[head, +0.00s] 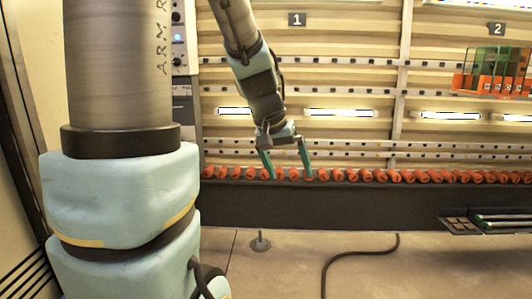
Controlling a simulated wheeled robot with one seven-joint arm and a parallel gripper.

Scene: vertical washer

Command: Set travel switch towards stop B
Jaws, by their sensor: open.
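My gripper (288,168) hangs in the middle of the head view, pointing down, with its two green fingers apart and nothing between them. It appears in front of the row of orange rollers; its distance from them is hard to judge. A light control panel (181,62) with dark knobs stands to the upper left of the gripper, partly hidden by my arm. I cannot make out which part is the travel switch, and no stop B mark is readable.
Orange rollers (420,177) line the top of a dark base (340,204) below a slatted back wall with lights. A rack with green and orange pieces (495,84) is at the upper right. A dark hose (345,256) lies on the floor near a small round foot (260,244).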

